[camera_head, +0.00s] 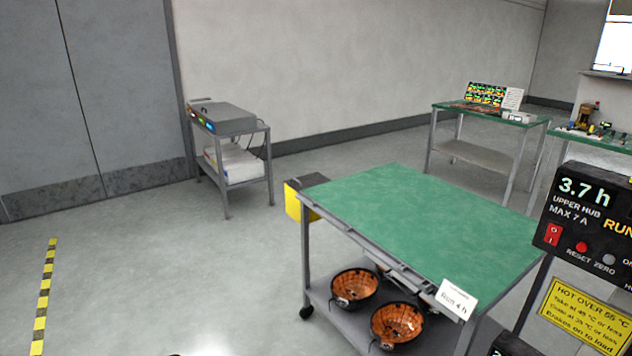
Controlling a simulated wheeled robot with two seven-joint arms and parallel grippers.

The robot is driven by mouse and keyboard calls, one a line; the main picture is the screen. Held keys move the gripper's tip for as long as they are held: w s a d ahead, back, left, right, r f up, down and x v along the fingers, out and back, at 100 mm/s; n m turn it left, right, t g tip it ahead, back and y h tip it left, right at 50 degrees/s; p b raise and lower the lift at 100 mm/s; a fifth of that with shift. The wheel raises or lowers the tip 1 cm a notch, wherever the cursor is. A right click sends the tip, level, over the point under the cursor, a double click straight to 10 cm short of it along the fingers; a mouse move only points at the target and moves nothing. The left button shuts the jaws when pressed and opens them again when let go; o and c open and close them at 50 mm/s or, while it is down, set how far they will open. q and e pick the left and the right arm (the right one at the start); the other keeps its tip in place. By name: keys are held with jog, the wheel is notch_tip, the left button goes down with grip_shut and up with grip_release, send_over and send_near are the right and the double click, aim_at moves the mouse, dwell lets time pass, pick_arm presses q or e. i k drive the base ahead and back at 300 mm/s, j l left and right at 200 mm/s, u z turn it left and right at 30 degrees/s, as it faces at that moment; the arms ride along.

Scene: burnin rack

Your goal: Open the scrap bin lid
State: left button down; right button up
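The grey top lies flat over the bin and appears shut. Neither of my grippers shows in the head view.
The green-topped cart (400,215) has an empty top and two orange-lined bowls (354,287) (397,323) on its lower shelf. A black control panel (590,215) stands at the right. A grey cart (240,150) stands by the wall. The left floor is clear.

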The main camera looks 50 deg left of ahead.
aim_at(298, 184)
jog(key=u, duration=1.7)
jog(key=i, duration=0.05)
